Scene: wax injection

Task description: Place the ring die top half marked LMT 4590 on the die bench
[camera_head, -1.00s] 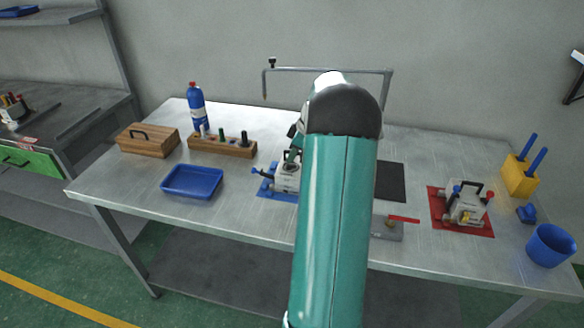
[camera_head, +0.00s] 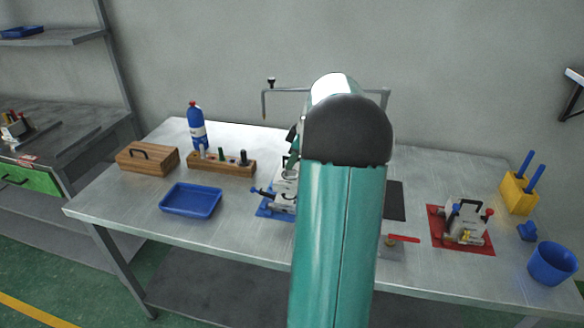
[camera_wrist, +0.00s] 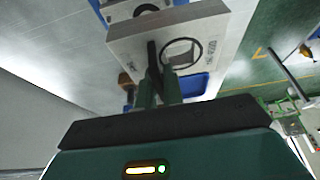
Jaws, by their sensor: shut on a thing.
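In the wrist view, my gripper (camera_wrist: 160,92) is shut on the black handle (camera_wrist: 154,68) of a pale grey die top half (camera_wrist: 225,30). Small lettering shows on its face but is too blurred to read. Another grey die part with a round opening (camera_wrist: 118,10) shows beyond it. In the head view, my teal arm hides most of my gripper (camera_head: 291,160). The held top half (camera_head: 287,175) shows just left of the arm, over the lower die part (camera_head: 283,203) on a blue mat (camera_head: 266,211). I cannot tell the gap between them.
The bench (camera_head: 240,228) also holds a blue tray (camera_head: 191,199), a wooden block with bottles (camera_head: 222,164), a wooden box (camera_head: 147,158), and a die (camera_head: 464,222) on a red mat (camera_head: 437,226). A dark mat (camera_head: 396,201) and red-handled fixture (camera_head: 403,239) lie right of the arm.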

